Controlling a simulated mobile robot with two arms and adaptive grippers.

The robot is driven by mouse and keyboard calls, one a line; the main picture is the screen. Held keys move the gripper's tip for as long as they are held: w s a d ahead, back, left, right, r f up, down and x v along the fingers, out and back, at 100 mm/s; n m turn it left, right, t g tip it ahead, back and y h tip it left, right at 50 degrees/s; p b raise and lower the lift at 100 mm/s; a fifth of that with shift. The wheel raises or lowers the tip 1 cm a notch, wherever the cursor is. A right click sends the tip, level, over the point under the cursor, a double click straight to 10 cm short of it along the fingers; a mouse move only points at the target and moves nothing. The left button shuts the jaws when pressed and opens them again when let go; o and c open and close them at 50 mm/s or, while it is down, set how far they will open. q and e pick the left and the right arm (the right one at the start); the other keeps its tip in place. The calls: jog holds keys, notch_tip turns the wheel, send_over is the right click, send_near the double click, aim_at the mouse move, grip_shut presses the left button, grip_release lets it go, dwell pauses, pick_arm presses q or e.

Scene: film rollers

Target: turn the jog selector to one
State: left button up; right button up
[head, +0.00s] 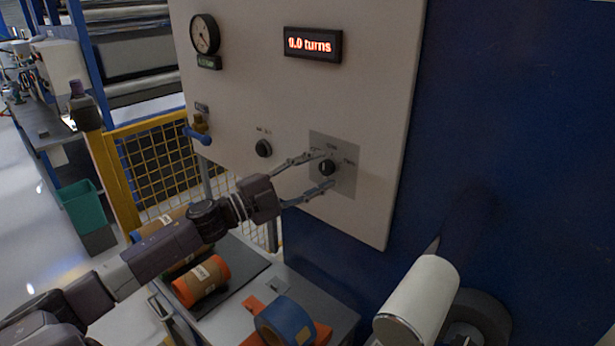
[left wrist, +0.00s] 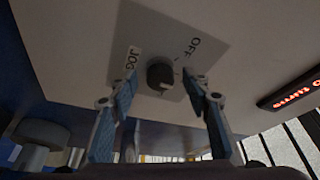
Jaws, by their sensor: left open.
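The jog selector is a round black knob (head: 327,168) on a grey square plate (head: 345,181) at the lower right of the pale panel. In the left wrist view the knob (left wrist: 160,75) has a JOG label on its left and an OFF label on its upper right. A small pale mark shows on the knob; its exact setting is hard to tell. My left gripper (head: 325,169) is open, with one finger above and one below the knob. In the left wrist view its fingertips (left wrist: 160,76) lie either side of the knob with gaps visible. My right gripper is not in view.
The panel also has another black knob (head: 263,148), a blue-handled valve (head: 198,133), a gauge (head: 204,34) and a display (head: 312,44) reading 0.0 turns. Orange (head: 201,281) and blue (head: 285,322) rolls lie below my left arm.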

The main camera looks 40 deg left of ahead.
pick_arm(q)
jog(key=shift+s+a+f, duration=0.15)
jog(key=shift+s+f, duration=0.05)
jog(key=shift+s, duration=0.25)
jog(key=v, duration=1.1)
jog(key=shift+r, duration=0.2)
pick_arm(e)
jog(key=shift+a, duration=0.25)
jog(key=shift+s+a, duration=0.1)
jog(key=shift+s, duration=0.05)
